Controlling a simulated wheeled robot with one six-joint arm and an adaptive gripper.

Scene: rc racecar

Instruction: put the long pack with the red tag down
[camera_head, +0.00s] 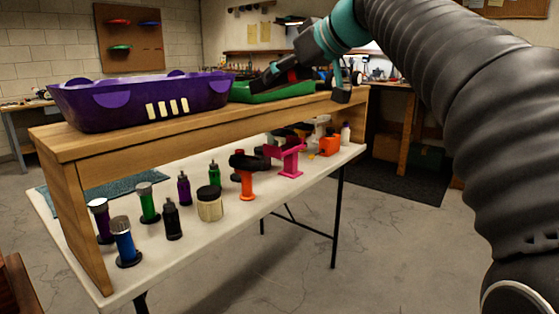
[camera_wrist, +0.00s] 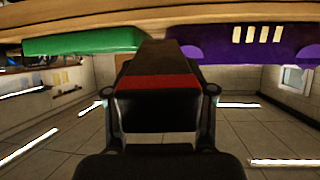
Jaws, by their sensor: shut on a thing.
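The long pack (camera_wrist: 158,110) is black with a red band across it and fills the middle of the wrist view. My gripper (camera_wrist: 160,98) is shut on it, with a finger on each side. In the head view my gripper (camera_head: 300,62) is at the raised wooden shelf, beside the green tray (camera_head: 285,92). The dark pack shows there only in part, over or in front of the tray. I cannot tell whether it touches the tray or shelf.
A purple tray (camera_head: 140,103) stands on the left of the wooden shelf (camera_head: 75,143). Below, the white table (camera_head: 235,222) holds several bottles and an orange stand (camera_head: 247,186) and a pink stand (camera_head: 289,160). The floor in front is clear.

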